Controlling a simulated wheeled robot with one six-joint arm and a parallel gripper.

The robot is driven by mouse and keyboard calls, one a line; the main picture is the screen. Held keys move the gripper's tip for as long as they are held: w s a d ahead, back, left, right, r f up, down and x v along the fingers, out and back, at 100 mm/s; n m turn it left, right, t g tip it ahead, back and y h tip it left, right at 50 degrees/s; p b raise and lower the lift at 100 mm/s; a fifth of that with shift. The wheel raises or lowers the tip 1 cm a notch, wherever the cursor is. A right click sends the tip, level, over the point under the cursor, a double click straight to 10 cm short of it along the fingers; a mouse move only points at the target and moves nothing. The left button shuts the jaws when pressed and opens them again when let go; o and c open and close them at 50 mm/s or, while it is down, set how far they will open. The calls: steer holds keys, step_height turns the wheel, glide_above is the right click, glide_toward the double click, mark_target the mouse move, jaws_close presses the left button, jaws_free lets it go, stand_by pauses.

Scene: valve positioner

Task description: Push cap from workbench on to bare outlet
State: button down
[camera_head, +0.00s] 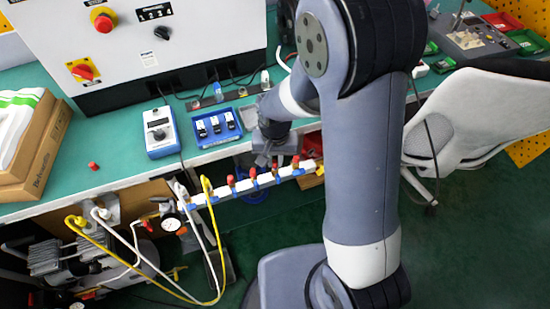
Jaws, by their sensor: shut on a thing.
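A small red cap (93,165) lies on the green workbench (120,183) at the left. The white outlet manifold (243,184) runs along the bench's front edge, with several red-topped outlets along it. Red tops stand at the left (231,181) and at the right (295,161). My gripper (266,160) is over the middle of the manifold, pointing down. It is shut on what looks like a red cap (275,166), mostly hidden by the jaws. I cannot tell whether this cap touches an outlet, and no bare outlet shows clearly.
A blue tray (212,129), a blue-and-white meter (160,132) and a control cabinet (150,45) stand behind. Yellow and white hoses (207,195) rise at the manifold's left, beside a gauge (171,223). Cardboard boxes (35,155) are at left, a grey chair (480,115) at right.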

steer(key=shift+f+b, duration=0.35)
steer(key=shift+f, duration=0.15)
steer(key=c, duration=1.3)
jaws_free()
steer(key=shift+c, duration=0.2)
step_height(320, 180, up, 11)
steer(key=p, duration=0.1)
steer(key=shift+f, duration=0.15)
step_height(320, 180, down, 11)
steer(key=shift+r+b, duration=0.1)
steer(key=shift+b, duration=0.4)
steer(key=shift+r+p, duration=0.3)
steer(key=shift+r, duration=0.1)
